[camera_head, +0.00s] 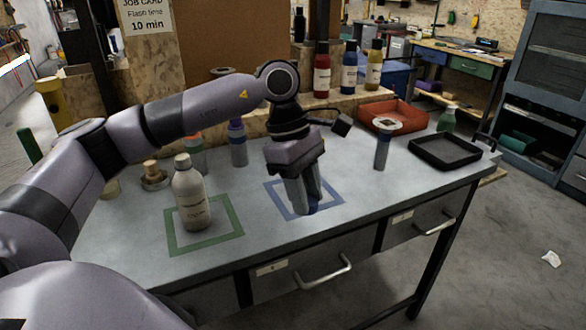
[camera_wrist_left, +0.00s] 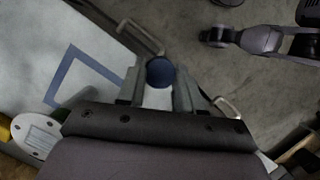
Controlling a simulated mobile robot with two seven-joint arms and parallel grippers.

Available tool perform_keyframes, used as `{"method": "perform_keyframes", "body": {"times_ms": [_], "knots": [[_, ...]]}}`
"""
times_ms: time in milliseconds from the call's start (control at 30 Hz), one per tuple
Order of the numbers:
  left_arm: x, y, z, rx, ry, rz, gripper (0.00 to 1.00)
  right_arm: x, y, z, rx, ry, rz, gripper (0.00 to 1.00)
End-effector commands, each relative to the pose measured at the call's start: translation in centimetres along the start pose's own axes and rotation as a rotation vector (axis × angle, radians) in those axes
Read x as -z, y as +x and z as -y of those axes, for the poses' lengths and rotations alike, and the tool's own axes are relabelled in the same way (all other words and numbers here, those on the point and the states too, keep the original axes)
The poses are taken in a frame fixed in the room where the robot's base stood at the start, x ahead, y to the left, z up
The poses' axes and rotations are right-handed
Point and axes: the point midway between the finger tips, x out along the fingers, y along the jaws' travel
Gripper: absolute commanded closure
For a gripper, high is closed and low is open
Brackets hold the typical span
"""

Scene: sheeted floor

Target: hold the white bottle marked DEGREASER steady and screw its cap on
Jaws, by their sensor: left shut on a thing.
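The white bottle (camera_head: 193,200) stands upright inside the green square on the bench, with a pale top; its label is too small to read. My left gripper (camera_head: 306,208) points down over the blue square, to the right of the bottle and apart from it. It is shut on a round dark blue piece (camera_wrist_left: 160,72) that looks like a cap, showing between the fingertips in the left wrist view. In the head view the fingers mostly hide this piece. Part of my right arm (camera_wrist_left: 255,38) shows in the left wrist view, away from the bench; its finger state is unclear.
A black tray (camera_head: 445,151) and an orange bin (camera_head: 393,117) are at the bench's right end. A grey-topped post (camera_head: 382,150) stands left of the tray. Several small bottles and a round wooden-knobbed item (camera_head: 152,176) stand behind the white bottle. The front right bench top is clear.

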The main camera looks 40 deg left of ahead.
Motion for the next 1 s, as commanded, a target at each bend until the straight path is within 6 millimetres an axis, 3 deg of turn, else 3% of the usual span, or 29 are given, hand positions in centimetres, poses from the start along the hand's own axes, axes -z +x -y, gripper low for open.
{"method": "perform_keyframes", "body": {"times_ms": [600, 800, 1000], "knots": [[-3.0, 8.6, 2.2, 0.387, 1.24, -0.004, 0.93, 0.1, 0.0, 0.2, 0.002, 0.004, -0.002, 0.08], [-3.1, 10.0, 2.7, 0.457, 1.469, -0.005, 0.93, 0.1, 0.0, 0.2, 0.002, 0.004, -0.002, 0.08], [-3.1, 10.3, 2.8, 0.473, 1.527, -0.003, 0.93, 0.1, 0.0, 0.2, 0.002, 0.004, -0.002, 0.08]]}}
